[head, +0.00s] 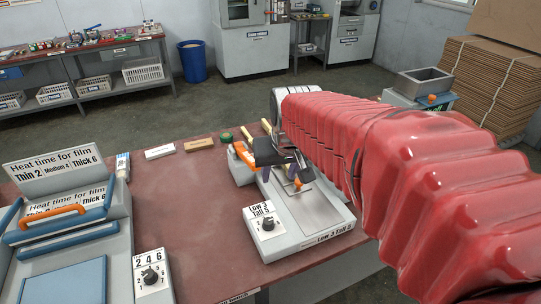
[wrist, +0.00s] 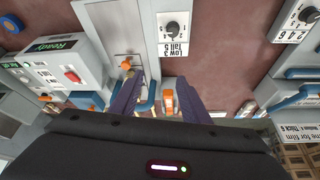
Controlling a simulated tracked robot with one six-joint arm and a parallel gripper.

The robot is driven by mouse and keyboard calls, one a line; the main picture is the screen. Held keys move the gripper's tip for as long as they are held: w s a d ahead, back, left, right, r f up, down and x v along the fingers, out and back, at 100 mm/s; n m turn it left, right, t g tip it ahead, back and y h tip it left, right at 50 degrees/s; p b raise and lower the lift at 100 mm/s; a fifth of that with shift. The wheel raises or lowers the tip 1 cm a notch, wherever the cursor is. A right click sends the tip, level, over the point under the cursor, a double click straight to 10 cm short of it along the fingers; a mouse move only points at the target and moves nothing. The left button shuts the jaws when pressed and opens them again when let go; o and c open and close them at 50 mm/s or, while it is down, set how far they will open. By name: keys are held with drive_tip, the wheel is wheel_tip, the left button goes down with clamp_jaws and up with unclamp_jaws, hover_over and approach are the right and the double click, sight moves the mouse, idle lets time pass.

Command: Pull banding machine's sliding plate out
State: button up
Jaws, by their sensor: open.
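The banding machine (head: 285,225) stands on the red-brown table, with a dial and a "Low 3 Tall 5" label at its front. A bare metal plate (head: 312,208), which looks like the sliding plate, lies in its bed and also shows in the wrist view (wrist: 122,40). A small orange knob (head: 297,184) stands at the plate; in the wrist view the knob (wrist: 127,66) lies just left of my left finger. My gripper (head: 283,170) is open above the machine, its purple fingers (wrist: 160,82) apart. An orange handle (wrist: 168,100) shows between them, apparently farther down.
A film sealer (head: 68,235) with an orange handle stands at the left. A grey box with a "Ready" display (wrist: 60,70) stands beside the banding machine. Small blocks (head: 160,151) and a green roll lie at the table's back. Bare tabletop lies left of the machine.

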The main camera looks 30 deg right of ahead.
drive_tip(key=w+d+f+m, duration=0.1)
drive_tip(key=w+d+f, duration=0.1)
drive_tip(key=d, duration=0.4)
drive_tip(key=w+d+f+m, duration=0.1)
drive_tip(key=w+d+f, duration=0.1)
drive_tip(key=w+d, duration=0.2)
drive_tip(key=shift+d+f+g+h, duration=0.3)
drive_tip(key=shift+d, duration=0.55)
drive_tip(key=shift+f, duration=0.1)
drive_tip(key=x, duration=1.3)
drive_tip(key=shift+w+f, duration=0.1)
drive_tip(key=shift+f, duration=0.2)
drive_tip(key=shift+c, duration=0.4)
clamp_jaws()
